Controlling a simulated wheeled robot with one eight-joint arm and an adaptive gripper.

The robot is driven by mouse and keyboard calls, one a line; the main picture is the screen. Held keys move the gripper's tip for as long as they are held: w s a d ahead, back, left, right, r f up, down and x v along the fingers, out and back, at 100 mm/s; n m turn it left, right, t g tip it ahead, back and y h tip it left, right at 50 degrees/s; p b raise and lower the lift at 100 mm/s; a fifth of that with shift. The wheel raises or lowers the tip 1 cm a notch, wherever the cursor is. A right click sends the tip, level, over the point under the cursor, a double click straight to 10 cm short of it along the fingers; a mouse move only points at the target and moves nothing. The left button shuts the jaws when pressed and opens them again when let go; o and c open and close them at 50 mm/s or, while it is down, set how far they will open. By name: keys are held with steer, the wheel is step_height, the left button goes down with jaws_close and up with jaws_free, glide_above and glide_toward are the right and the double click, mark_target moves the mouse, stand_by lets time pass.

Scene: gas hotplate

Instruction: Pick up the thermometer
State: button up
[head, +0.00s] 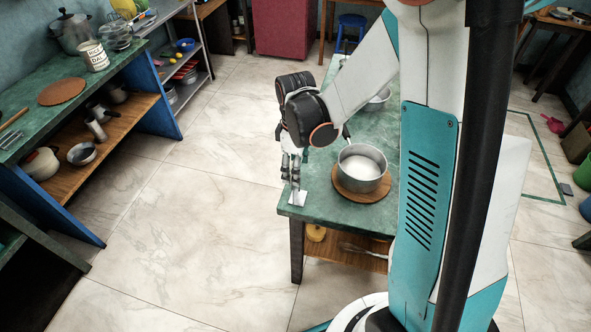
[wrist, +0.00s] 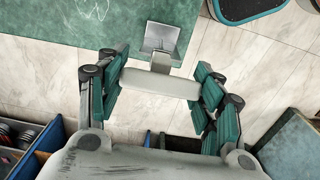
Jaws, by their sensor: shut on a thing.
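My gripper (head: 291,176) points down at the near left corner of the green table. In the wrist view its two fingers (wrist: 163,90) close on the ends of a pale bar, which I take to be the thermometer (wrist: 150,82). A short grey neck and a shiny square plate (wrist: 163,37) show beyond the bar, over the green tabletop. In the head view the fingers hide most of the thermometer. The pale square plate (head: 298,199) shows below them at the table corner; I cannot tell whether it touches the top.
A metal pot (head: 362,167) stands on a round brown mat (head: 375,196) on the green table (head: 322,207), right of my gripper. A bowl (head: 379,97) is behind it. Shelves with cookware (head: 115,100) stand at the left. The tiled floor (head: 190,200) between is clear.

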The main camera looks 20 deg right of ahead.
step_height(320, 180, up, 24)
steer(key=p, duration=0.9)
steer(key=shift+r, duration=0.2)
steer(key=d+f+n+b, duration=0.3)
steer(key=d+f+n, duration=0.4)
steer(key=d+f, duration=0.8)
steer(key=shift+s+f+n+b, duration=0.15)
steer(key=shift+f+n+b, duration=0.15)
steer(key=shift+f, duration=0.4)
steer(key=shift+f+b, duration=3.45)
steer(key=shift+f, duration=0.35)
